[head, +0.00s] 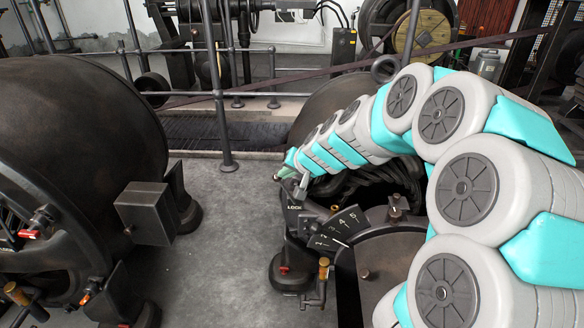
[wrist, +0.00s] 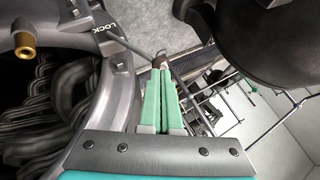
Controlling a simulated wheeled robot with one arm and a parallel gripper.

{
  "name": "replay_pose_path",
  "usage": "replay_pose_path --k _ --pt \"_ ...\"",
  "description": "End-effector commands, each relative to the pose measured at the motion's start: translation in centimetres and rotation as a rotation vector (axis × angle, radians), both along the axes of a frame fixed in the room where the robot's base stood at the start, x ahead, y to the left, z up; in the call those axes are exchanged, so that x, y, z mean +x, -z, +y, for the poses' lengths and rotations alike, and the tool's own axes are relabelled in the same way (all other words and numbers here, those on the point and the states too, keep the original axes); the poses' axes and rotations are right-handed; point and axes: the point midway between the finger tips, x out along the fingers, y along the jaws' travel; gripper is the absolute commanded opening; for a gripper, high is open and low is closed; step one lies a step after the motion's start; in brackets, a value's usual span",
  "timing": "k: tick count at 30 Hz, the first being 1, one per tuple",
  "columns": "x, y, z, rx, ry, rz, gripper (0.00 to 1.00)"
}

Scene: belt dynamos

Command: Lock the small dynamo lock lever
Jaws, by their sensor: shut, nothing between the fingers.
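The small dynamo (head: 390,245) stands at the lower right of the head view, partly hidden by my arm. Its dark plate marked LOCK (head: 294,209) sits beside a numbered dial (head: 340,229). The LOCK lettering also shows at the top left of the wrist view (wrist: 104,29). There a thin dark rod (wrist: 130,47), which looks like the lock lever, runs from near the lettering to a brownish end at my fingertips. My gripper (wrist: 160,70) has its green fingers together and empty. Its tips are at or very near that end; I cannot tell if they touch. In the head view my gripper (head: 283,173) is just above the LOCK plate.
A large dark dynamo (head: 70,150) with a box on its side fills the left of the head view. Grey floor (head: 215,250) lies clear between the machines. Metal railings (head: 222,110) and a belt stand behind. A brass-tipped handle (head: 323,268) sticks out below the dial.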

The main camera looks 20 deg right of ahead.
Motion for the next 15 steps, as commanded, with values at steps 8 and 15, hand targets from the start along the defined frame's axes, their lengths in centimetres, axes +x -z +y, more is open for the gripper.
replay_pose_path --k 8,15 --pt "1.07 1.15 0.37 -0.002 0.000 -0.001 0.00" --pt "1.12 1.18 0.38 -0.002 0.000 -0.001 0.00"
